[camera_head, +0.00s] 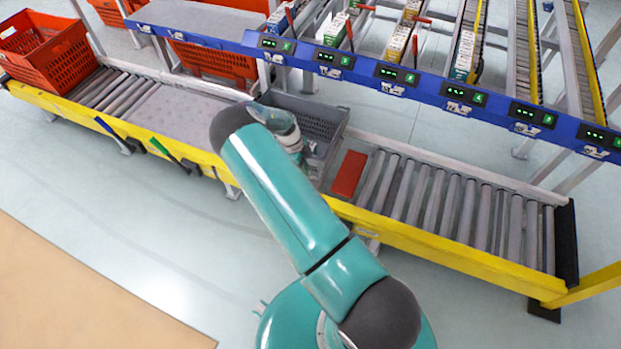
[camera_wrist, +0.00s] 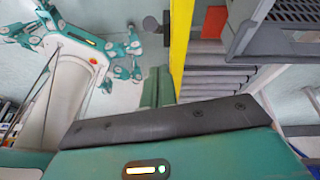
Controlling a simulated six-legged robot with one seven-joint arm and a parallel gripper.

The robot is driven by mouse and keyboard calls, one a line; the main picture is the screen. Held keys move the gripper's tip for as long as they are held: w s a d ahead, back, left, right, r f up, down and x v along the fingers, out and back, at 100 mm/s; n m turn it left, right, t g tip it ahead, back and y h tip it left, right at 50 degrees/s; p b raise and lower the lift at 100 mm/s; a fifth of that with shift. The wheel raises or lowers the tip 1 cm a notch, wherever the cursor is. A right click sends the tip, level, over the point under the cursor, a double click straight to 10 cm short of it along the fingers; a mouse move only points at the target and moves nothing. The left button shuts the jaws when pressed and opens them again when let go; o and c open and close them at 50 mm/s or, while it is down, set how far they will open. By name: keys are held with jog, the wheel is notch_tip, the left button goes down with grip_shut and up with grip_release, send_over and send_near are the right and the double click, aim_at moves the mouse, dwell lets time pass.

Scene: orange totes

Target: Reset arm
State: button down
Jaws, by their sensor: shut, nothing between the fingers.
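My teal arm (camera_head: 285,195) reaches from the bottom of the head view to the conveyor. Its dark grey elbow is bent above the conveyor's near yellow rail. My gripper (camera_head: 304,158) is small and partly hidden behind the arm, beside the grey tote (camera_head: 330,112). It is shut and I see nothing held in it. I cannot tell whether it touches the tote. The wrist view shows the tote (camera_wrist: 285,40) at the upper right. A dark bar and a teal part with a lit display fill its lower part.
The roller conveyor (camera_head: 455,205) has a yellow rail (camera_head: 440,245) and a red plate (camera_head: 348,174). An orange tote (camera_head: 45,48) sits at its left end. Flow racks with several cartons (camera_head: 398,42) stand behind a blue beam (camera_head: 440,92). The floor in front is clear.

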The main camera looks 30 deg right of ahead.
jog(key=shift+w+a+r, duration=0.1)
jog(key=shift+w+r, duration=0.1)
jog(key=shift+r, duration=0.1)
dwell(0.4)
